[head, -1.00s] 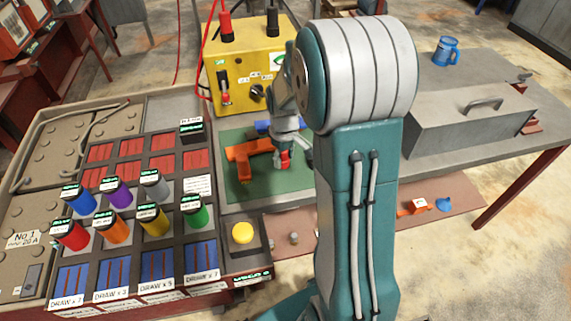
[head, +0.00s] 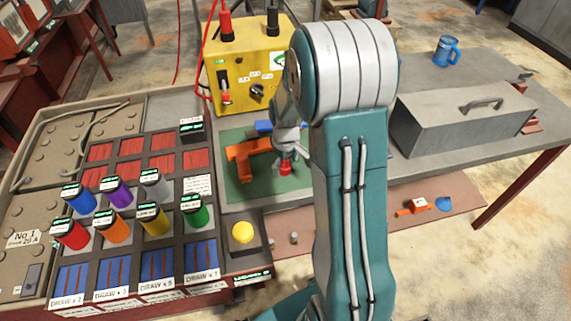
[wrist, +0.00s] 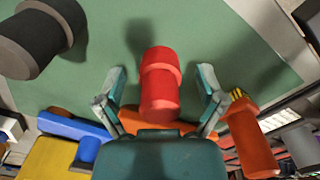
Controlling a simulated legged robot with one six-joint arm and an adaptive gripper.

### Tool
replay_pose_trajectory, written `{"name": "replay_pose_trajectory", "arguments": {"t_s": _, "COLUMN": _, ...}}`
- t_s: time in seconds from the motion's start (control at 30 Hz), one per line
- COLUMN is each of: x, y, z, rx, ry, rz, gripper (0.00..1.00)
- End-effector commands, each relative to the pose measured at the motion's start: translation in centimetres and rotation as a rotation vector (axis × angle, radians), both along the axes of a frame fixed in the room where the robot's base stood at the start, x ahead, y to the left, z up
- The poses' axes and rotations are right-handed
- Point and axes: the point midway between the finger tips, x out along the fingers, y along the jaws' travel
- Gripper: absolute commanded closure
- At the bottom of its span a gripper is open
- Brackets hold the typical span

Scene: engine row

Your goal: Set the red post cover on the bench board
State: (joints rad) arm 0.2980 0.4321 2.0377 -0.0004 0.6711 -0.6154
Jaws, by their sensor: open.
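The red post cover (head: 285,169) is a short, stepped red cylinder at the right part of the green bench board (head: 241,192). In the wrist view the red post cover (wrist: 160,85) lies between my two spread fingers, with a visible gap on each side. The green bench board (wrist: 225,45) fills the background there. My gripper (head: 288,155) is open just above the cover in the head view; its fingers also show in the wrist view (wrist: 161,78). The cover's contact with the board is hard to make out.
An orange tool (head: 247,155) and a blue piece (head: 264,127) lie on the board beside the gripper. A yellow box (head: 245,65) stands behind. A black cylinder (wrist: 40,38) shows upper left in the wrist view. A grey toolbox (head: 460,118) stands to the right.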

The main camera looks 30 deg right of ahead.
Motion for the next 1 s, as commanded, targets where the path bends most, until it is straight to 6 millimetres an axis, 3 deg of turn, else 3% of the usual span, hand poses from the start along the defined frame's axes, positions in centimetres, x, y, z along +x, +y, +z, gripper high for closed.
{"name": "replay_pose_trajectory", "arguments": {"t_s": 0.27, "x": 0.1, "y": 0.0, "z": 1.6, "rx": -0.001, "ry": -0.003, "rz": 0.0, "gripper": 0.11}}
{"name": "replay_pose_trajectory", "arguments": {"t_s": 0.7, "x": 0.1, "y": 0.0, "z": 10.3, "rx": -0.002, "ry": -0.005, "rz": 0.0, "gripper": 0.11}}
{"name": "replay_pose_trajectory", "arguments": {"t_s": 1.0, "x": -0.4, "y": 0.5, "z": 13.0, "rx": -0.005, "ry": -0.014, "rz": -0.006, "gripper": 0.11}}
